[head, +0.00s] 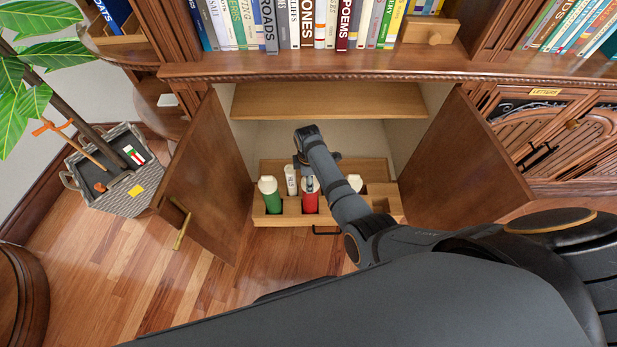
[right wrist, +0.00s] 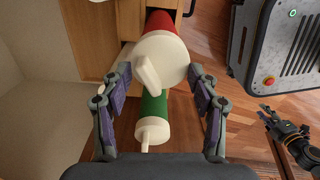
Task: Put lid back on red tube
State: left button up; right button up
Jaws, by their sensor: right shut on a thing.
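The red tube (head: 310,204) stands in a wooden rack (head: 292,221) inside the open cabinet. Its cream lid (right wrist: 168,62), with a slanted knob, is at the end of the red tube in the right wrist view (right wrist: 160,20). My right gripper (right wrist: 157,80) is shut on this lid, one finger at each side. I cannot tell whether the lid is fully seated. In the head view, my right arm reaches over the rack and hides part of it. My left gripper (right wrist: 268,114) shows small at the right of the right wrist view; its jaws are unclear.
A green tube (head: 271,204) with a cream lid stands left of the red one, and a white tube (head: 291,176) behind. Open cabinet doors flank the rack, left (head: 208,175) and right (head: 466,165). A shelf (head: 330,101) is above.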

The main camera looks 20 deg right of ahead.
jog(key=shift+f+p, duration=0.1)
jog(key=shift+p, duration=0.75)
dwell(1.4)
dwell(0.3)
jog(key=o, duration=0.9)
jog(key=shift+o, duration=0.2)
jog(key=shift+o, duration=1.2)
